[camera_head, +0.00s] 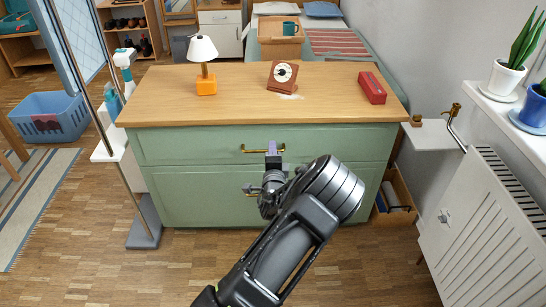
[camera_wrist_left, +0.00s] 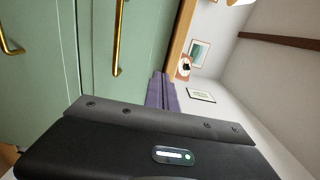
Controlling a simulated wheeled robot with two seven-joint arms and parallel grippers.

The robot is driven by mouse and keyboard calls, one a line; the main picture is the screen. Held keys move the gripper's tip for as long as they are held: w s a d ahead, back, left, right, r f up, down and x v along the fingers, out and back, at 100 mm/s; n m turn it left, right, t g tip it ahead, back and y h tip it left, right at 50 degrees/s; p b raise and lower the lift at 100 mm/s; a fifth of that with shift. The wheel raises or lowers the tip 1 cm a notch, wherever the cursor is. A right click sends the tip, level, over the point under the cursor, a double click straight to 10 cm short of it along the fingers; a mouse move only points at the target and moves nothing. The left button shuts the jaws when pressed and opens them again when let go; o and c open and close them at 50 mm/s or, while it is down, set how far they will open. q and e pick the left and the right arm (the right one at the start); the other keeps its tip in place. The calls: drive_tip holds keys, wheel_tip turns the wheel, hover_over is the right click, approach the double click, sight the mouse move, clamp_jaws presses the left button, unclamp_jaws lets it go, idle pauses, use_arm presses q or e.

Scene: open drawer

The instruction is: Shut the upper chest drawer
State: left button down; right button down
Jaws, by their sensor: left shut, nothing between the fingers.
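The green chest (camera_head: 165,197) stands under a wooden top. Its upper drawer (camera_head: 190,147) has a brass handle (camera_head: 250,150) and looks flush or nearly flush with the chest; no drawer inside shows. My left gripper (camera_head: 272,149) is shut and empty, its purple fingertips in front of the upper drawer near the handle's right part. I cannot tell whether they touch it. In the left wrist view, turned sideways, the shut fingers (camera_wrist_left: 161,90) point towards the upper drawer front (camera_wrist_left: 146,45), beside its handle (camera_wrist_left: 118,40). The right gripper is not in view.
On the chest top (camera_head: 150,100) stand a lamp (camera_head: 204,70), a brown dial device (camera_head: 282,75) and a red box (camera_head: 372,87). A radiator (camera_head: 485,235) is at right, a wooden box (camera_head: 397,205) beside the chest, a blue basket (camera_head: 50,117) at left. Floor in front is clear.

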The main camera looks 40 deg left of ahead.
use_arm(q)
drive_tip(key=v, duration=0.3)
drive_tip(key=shift+s+d+f, duration=0.1)
drive_tip(key=shift+s+d, duration=0.05)
drive_tip(key=shift+s, duration=0.05)
idle(0.4)
